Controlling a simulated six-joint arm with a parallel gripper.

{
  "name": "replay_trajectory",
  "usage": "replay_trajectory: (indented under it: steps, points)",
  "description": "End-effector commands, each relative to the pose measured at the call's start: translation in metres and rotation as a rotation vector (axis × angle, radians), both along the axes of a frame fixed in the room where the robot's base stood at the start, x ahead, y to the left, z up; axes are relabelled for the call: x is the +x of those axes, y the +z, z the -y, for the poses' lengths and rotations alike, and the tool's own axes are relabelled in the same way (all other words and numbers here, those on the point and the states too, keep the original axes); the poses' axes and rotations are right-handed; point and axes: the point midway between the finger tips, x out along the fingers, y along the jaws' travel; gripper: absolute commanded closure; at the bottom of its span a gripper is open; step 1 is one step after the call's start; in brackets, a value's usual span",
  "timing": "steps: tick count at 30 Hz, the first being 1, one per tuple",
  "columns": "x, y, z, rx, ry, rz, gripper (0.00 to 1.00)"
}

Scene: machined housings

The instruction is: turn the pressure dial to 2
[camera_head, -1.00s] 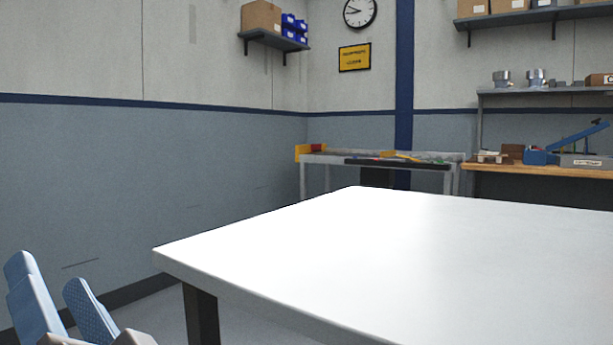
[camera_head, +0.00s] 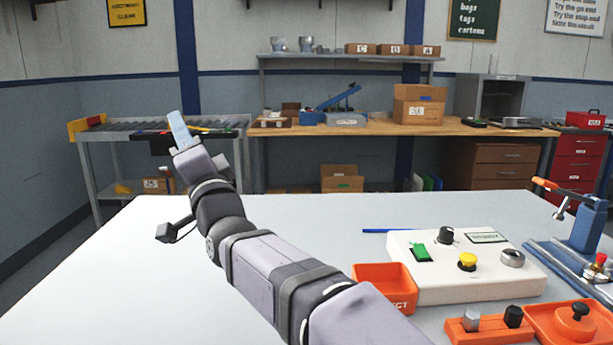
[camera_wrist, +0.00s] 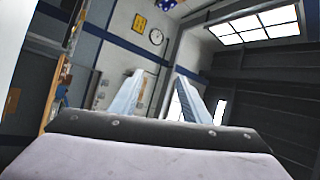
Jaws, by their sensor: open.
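A white control box (camera_head: 455,267) lies on the table at the right in the head view. My gripper (camera_head: 178,126) is raised over the left of the table, well apart from the box. In the wrist view my gripper (camera_wrist: 158,88) has its two blue fingers spread with nothing between them.
An orange bin (camera_head: 384,288) stands at the box's left front. Orange holders (camera_head: 490,325) with small parts lie in front of it. A blue clamp fixture (camera_head: 585,240) stands to its right. The table's left (camera_head: 130,270) is clear.

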Motion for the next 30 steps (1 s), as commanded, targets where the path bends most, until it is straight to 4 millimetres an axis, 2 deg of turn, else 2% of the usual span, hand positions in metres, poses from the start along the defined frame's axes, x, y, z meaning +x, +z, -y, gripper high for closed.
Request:
replay_trajectory:
  steps: [1, 6, 10, 15, 19, 23, 26, 30]
  points:
    - [0.021, 0.016, 0.021, -0.036, -0.052, -0.021, 0.57]
    - [0.073, 0.008, 0.08, -0.196, -0.193, -0.11, 0.57]
    - [0.101, -0.005, 0.126, -0.343, -0.281, -0.194, 0.57]
    - [0.121, -0.027, 0.188, -0.547, -0.364, -0.32, 0.57]
    - [0.126, -0.044, 0.237, -0.699, -0.402, -0.427, 0.57]
    - [0.12, -0.06, 0.286, -0.846, -0.415, -0.54, 0.57]
    - [0.11, -0.071, 0.323, -0.949, -0.409, -0.631, 0.57]
    - [0.086, -0.083, 0.373, -1.081, -0.376, -0.763, 0.57]
